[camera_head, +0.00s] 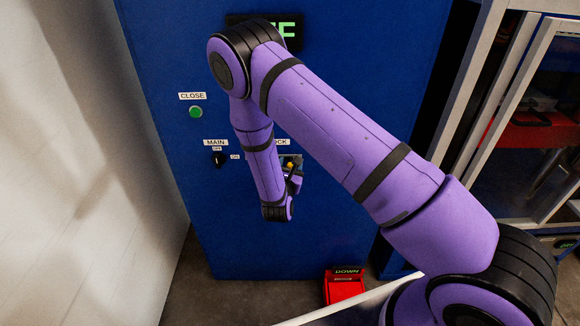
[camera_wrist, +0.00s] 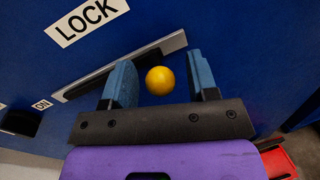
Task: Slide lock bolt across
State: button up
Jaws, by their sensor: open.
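The lock bolt shows in the wrist view as a yellow ball knob (camera_wrist: 160,80) in front of a grey metal slide plate (camera_wrist: 95,84) on the blue panel, below the LOCK label (camera_wrist: 87,20). My gripper (camera_wrist: 165,82) is open, with one blue finger on each side of the knob. I see gaps between the knob and both fingers, the wider one on the right. In the head view the knob (camera_head: 290,165) is small and partly covered by my wrist. My arm hides part of the LOCK label there.
The blue cabinet (camera_head: 330,110) carries a green CLOSE button (camera_head: 195,112) and a black MAIN switch (camera_head: 218,159) left of the lock. A red DOWN pedal (camera_head: 344,286) stands on the floor. A white wall (camera_head: 70,150) is at left, a framed glass unit (camera_head: 520,120) at right.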

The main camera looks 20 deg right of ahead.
jog(key=shift+c, duration=0.5)
grip_shut()
jog(key=a, duration=0.1)
jog(key=w+a, duration=0.1)
jog(key=a, duration=0.2)
jog(key=shift+w+a, duration=0.25)
jog(key=shift+a, duration=0.05)
jog(key=shift+o, duration=0.5)
grip_release()
jog(key=shift+s, duration=0.1)
jog(key=v, duration=1)
jog(key=shift+s+a, duration=0.15)
jog(key=shift+s, duration=0.1)
